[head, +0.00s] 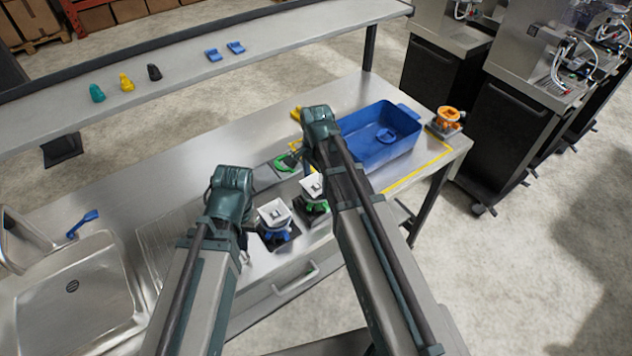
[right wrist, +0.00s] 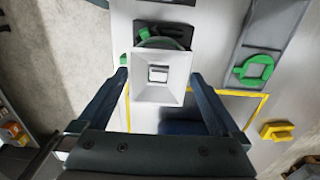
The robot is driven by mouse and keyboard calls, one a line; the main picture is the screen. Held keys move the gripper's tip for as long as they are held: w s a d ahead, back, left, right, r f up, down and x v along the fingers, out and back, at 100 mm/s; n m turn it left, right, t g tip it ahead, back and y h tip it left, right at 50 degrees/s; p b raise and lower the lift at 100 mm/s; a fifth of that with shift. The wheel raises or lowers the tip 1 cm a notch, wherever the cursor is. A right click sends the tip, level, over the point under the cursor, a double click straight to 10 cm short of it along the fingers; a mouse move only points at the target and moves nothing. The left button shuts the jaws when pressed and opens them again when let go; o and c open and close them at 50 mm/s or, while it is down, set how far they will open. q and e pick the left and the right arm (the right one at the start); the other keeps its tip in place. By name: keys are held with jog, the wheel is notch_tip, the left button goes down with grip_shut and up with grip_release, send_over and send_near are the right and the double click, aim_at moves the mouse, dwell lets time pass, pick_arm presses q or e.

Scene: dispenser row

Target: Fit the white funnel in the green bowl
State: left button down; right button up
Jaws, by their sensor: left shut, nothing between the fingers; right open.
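A white square funnel (head: 312,187) sits above a green part (head: 318,208), likely the green bowl, on a dark stand at the bench's front. In the right wrist view the funnel (right wrist: 159,76) lies between the fingertips, with green (right wrist: 158,36) showing behind it. I cannot tell whether the funnel is seated in the bowl. My right gripper (right wrist: 159,80) is open, with a finger on each side of the funnel and no clear contact. In the head view its fingers are hidden. My left gripper (head: 232,185) is shut and empty, left of the stands.
Another white funnel (head: 274,212) sits over a blue part just left. A green ring (head: 286,161) lies on a grey plate behind. A blue bin (head: 375,150) is at right, with an orange part (head: 447,116) beyond. A sink (head: 72,290) is at left.

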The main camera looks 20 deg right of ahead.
jog(key=shift+r+p, duration=0.45)
jog(key=shift+r, duration=0.2)
jog(key=shift+r, duration=0.1)
dwell(0.4)
jog(key=shift+r+p, duration=2.95)
jog(key=shift+p, duration=0.1)
